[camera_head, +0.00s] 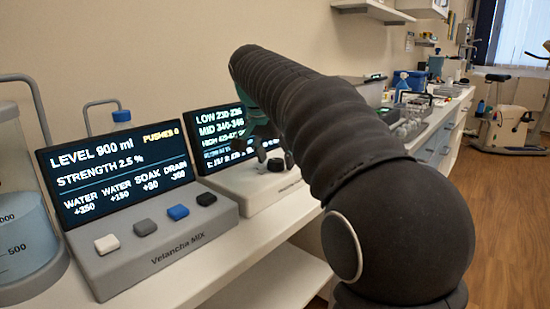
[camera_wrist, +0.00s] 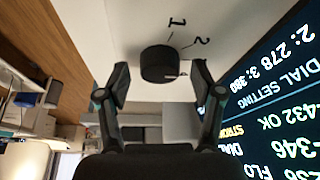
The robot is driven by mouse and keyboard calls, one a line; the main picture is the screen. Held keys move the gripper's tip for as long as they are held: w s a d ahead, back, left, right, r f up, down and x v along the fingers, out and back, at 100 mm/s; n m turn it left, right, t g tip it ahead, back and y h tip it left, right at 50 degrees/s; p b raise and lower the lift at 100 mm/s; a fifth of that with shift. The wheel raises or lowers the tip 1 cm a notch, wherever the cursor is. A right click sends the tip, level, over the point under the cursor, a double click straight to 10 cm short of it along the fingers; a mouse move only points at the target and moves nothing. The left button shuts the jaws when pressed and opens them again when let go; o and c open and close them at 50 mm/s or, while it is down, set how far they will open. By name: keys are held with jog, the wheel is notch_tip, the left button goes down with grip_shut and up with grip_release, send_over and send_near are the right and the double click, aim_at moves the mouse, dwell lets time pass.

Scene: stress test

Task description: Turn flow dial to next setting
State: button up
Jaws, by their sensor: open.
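The flow dial is a round black knob (camera_wrist: 158,63) on a white panel (camera_head: 252,193). It also shows in the head view (camera_head: 276,164). In the wrist view the numbers 1 and 2 are printed beside it, and a short white mark shows at its right edge. Any further number is not visible. My gripper (camera_wrist: 161,72) is open, with one dark finger on each side of the dial and gaps between. In the head view my gripper (camera_head: 268,148) is over the dial, partly hidden by my arm. The dial's screen (camera_head: 217,140) shows LOW, MID and HIGH ranges; the wrist view shows "DIAL SETTING".
To the left stands a grey Velancha MIX console (camera_head: 160,245) with several buttons and a lit screen (camera_head: 115,160). A clear tank of blue liquid (camera_head: 25,235) is at far left. More equipment lines the counter behind. An exercise bike (camera_head: 507,128) stands on the floor at right.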

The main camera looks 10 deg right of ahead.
jog(key=c, duration=1.1)
jog(key=shift+c, duration=0.2)
jog(key=shift+n, duration=0.3)
jog(key=n+y+p, duration=0.1)
jog(key=n, duration=0.2)
jog(key=shift+s+d+t, duration=0.1)
jog(key=shift+t, duration=0.3)
jog(key=shift+n+y+p, duration=0.6)
jog(key=shift+n+y, duration=0.2)
jog(key=shift+n, duration=1.2)
jog(key=o, duration=1.1)
jog(key=shift+o, duration=0.2)
